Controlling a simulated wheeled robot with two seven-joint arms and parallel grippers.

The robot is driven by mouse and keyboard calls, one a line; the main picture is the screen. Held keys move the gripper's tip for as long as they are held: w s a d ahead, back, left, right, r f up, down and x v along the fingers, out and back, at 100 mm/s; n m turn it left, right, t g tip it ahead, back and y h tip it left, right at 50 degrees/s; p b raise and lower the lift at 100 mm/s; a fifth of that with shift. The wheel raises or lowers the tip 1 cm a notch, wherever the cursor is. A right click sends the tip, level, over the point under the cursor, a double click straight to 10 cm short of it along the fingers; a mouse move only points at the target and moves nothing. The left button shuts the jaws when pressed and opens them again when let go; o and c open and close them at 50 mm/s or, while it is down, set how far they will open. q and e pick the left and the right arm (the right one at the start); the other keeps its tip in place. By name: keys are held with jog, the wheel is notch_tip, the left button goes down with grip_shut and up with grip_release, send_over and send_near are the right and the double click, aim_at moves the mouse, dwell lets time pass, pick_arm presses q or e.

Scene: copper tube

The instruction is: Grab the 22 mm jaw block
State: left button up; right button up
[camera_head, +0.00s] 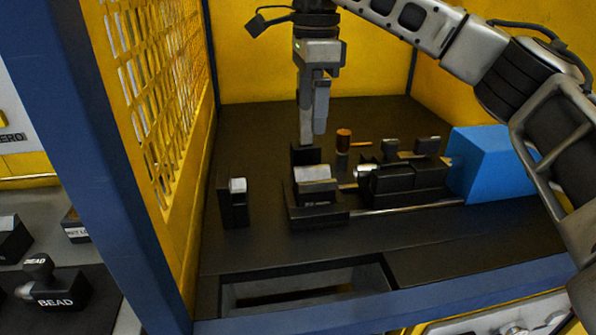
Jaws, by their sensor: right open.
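My right gripper (313,138) points straight down inside the yellow enclosure, its fingers open with a narrow gap between them as seen from here. Its fingertips are just above or behind a small black block (304,155); I cannot tell whether they touch it. In front of that block is a black block with a pale curved metal top (316,174). A separate upright black block with a pale metal piece (236,200) stands to the left. No 22 mm marking is readable, so I cannot tell which is the 22 mm jaw block. My left gripper is not in view.
A black machine unit (398,182) and a blue box (490,165) stand right of the gripper. An orange-headed item (343,137) stands behind. Yellow mesh (158,90) and a blue post (88,150) bound the left.

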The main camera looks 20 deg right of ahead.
send_over(314, 177)
jog(key=s, duration=0.1)
jog(key=f, duration=0.9)
jog(key=shift+s+a+f, duration=0.2)
jog(key=shift+a, duration=0.2)
jog(key=shift+w+d+f+p, duration=0.15)
jog(key=shift+f+p, duration=0.25)
jog(key=shift+f, duration=1.1)
jog(key=shift+w+d+f+p, duration=0.1)
jog(key=shift+f+p, duration=0.3)
jog(key=shift+f, duration=1.05)
jog(key=c, duration=1.7)
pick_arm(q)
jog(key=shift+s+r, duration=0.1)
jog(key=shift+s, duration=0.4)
pick_arm(e)
jog(key=shift+w+r, duration=0.1)
jog(key=shift+r, duration=0.1)
grip_shut()
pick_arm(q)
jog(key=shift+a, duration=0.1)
